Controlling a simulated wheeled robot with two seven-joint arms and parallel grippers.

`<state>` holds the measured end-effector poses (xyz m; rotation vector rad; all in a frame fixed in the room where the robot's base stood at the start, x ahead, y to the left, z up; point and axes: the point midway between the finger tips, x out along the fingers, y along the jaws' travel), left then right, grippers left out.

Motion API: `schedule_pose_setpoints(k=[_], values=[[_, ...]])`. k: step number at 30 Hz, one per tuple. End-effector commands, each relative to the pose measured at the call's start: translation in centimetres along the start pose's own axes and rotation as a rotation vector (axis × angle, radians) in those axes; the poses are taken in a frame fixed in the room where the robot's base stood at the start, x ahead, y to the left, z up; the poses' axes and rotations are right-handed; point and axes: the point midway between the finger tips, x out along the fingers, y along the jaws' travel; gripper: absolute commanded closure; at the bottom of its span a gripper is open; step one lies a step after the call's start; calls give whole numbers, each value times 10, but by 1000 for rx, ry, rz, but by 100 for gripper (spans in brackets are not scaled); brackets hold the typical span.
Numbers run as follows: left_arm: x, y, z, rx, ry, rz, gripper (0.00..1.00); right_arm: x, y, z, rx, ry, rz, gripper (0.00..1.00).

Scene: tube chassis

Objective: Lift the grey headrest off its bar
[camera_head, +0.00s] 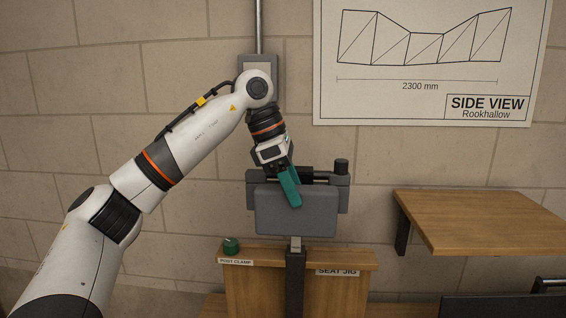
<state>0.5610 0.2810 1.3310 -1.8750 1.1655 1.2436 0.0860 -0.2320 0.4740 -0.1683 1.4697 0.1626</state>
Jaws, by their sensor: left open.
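The grey headrest (297,215) is a padded block at the middle of the head view. It sits in front of a dark bar (322,178) with brackets at its ends, above an upright post. My left gripper (293,200) reaches down over the headrest's top edge with its green fingers. The gripper is open, and a finger overlaps the upper middle of the headrest. I cannot tell whether it touches the headrest. Part of the bar is hidden behind the gripper. My right gripper is not in view.
A wooden wall shelf (480,218) juts out at the right. A block wall with a side-view poster (425,75) stands behind.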

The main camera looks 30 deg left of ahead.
Motion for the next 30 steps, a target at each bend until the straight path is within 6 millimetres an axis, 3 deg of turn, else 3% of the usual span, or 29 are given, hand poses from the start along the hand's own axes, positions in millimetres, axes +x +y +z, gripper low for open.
schedule_pose_setpoints(k=[6,15,22,30], values=[[16,0,0,0,1,0,51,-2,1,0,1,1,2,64],[18,0,0,0,1,0,51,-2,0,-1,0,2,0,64],[18,0,0,0,1,0,89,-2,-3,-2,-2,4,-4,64],[13,0,-2,1,2,-1,91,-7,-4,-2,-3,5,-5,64]])
